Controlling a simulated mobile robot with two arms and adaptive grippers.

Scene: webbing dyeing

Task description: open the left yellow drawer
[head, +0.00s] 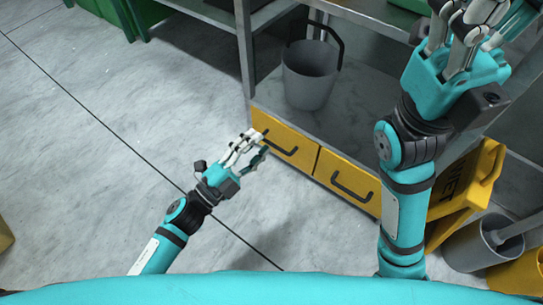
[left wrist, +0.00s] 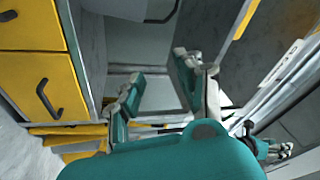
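The left yellow drawer (head: 305,158) is in the low front of the metal shelf unit in the head view. It looks shut, and its dark bar handle (head: 284,151) faces out. My left gripper (head: 259,147) is close to this drawer's left end, left of the handle, fingers apart and nothing between them. Whether a fingertip touches the drawer I cannot tell. In the left wrist view the open fingers (left wrist: 158,85) point away, and two yellow drawer fronts (left wrist: 25,72) show at the left; I cannot tell which is which. My right gripper (head: 468,30) is raised at the upper right, fingertips partly cut off.
The right yellow drawer (head: 331,166) sits beside the left one and looks shut. A grey bucket (head: 308,82) stands on the shelf above. A yellow wet-floor sign (head: 463,190) and a grey bucket (head: 468,248) stand at the right.

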